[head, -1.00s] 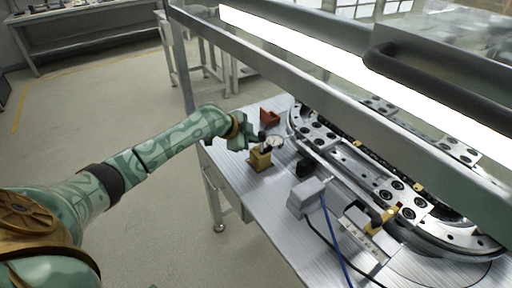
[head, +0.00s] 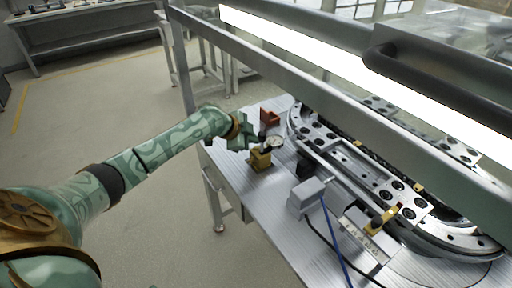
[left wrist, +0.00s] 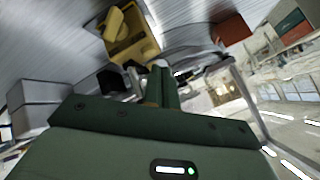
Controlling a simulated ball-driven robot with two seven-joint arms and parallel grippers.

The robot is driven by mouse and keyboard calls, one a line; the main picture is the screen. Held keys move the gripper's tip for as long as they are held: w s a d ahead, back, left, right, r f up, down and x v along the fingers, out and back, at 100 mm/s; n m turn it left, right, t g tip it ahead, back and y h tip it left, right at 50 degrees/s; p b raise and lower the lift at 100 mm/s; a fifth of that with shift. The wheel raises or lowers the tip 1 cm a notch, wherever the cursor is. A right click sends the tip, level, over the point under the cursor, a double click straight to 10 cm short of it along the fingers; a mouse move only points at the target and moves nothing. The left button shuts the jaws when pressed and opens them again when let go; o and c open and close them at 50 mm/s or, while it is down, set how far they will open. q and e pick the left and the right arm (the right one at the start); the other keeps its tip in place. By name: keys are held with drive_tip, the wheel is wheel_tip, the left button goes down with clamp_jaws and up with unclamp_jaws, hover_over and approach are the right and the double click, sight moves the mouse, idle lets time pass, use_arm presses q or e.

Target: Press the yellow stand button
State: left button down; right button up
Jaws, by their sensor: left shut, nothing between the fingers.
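The yellow stand (head: 260,160) is a small block on the metal table, left of the ring track, with a round dial gauge (head: 274,142) above it. It also shows at the top of the left wrist view (left wrist: 130,38). Its button cannot be made out. My left gripper (head: 258,138) is shut and empty, just above and behind the yellow stand, close to the gauge. In the left wrist view its shut fingers (left wrist: 160,85) point up the picture, below the stand. Whether they touch it cannot be told. My right gripper is in neither view.
The ring track (head: 375,175) fills the right of the table (head: 255,190). A red-brown block (head: 269,117) lies behind the stand. A grey box (head: 307,197) with a blue cable stands in front. A metal frame beam (head: 300,75) crosses above.

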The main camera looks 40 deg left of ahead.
use_arm(q)
drive_tip(key=shift+f, duration=0.15)
idle(0.4)
drive_tip(key=shift+f, duration=0.25)
drive_tip(key=shift+f, duration=0.4)
idle(0.8)
drive_tip(key=shift+r+p, duration=0.55)
drive_tip(key=shift+r, duration=0.3)
wheel_tip(320, 180, up, 5)
drive_tip(key=p, duration=0.4)
